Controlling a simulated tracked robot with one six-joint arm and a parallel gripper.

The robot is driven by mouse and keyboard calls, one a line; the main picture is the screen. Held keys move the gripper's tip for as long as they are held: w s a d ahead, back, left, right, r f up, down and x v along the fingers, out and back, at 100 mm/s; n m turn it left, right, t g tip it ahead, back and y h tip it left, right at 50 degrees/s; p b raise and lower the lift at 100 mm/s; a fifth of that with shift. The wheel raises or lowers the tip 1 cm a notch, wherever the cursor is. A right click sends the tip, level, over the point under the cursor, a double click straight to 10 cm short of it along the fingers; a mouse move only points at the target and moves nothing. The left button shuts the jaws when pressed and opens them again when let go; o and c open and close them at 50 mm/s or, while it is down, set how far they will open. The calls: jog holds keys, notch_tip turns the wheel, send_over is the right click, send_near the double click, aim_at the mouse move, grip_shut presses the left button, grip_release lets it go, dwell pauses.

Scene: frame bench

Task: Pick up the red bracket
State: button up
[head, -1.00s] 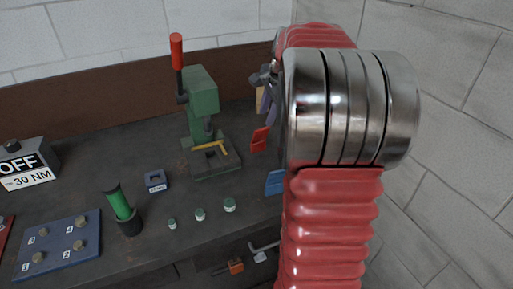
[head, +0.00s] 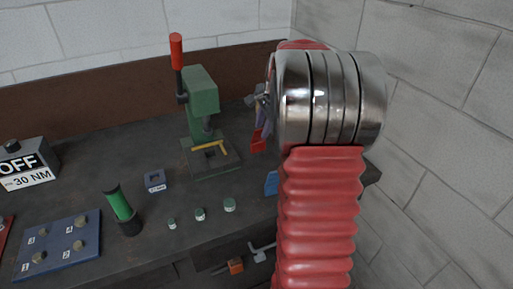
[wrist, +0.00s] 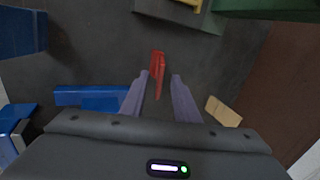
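The red bracket (head: 257,141) lies on the dark bench, right of the green press. In the wrist view the red bracket (wrist: 158,62) shows between and just beyond my fingertips. My gripper (wrist: 161,76) is open, with one purple-grey finger on each side of the bracket's near end. I cannot tell whether either finger touches it. In the head view my gripper (head: 262,125) is over the bracket and partly hidden by my arm.
The green press (head: 202,105) has a yellow bracket (head: 213,148) on its base. A blue bracket (wrist: 95,96) lies left of my fingers, a tan piece (wrist: 222,111) to the right.

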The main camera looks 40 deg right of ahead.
aim_at(258, 141)
jog(key=shift+x, duration=2.3)
jog(key=shift+d, duration=0.1)
jog(key=shift+c, duration=0.7)
grip_shut()
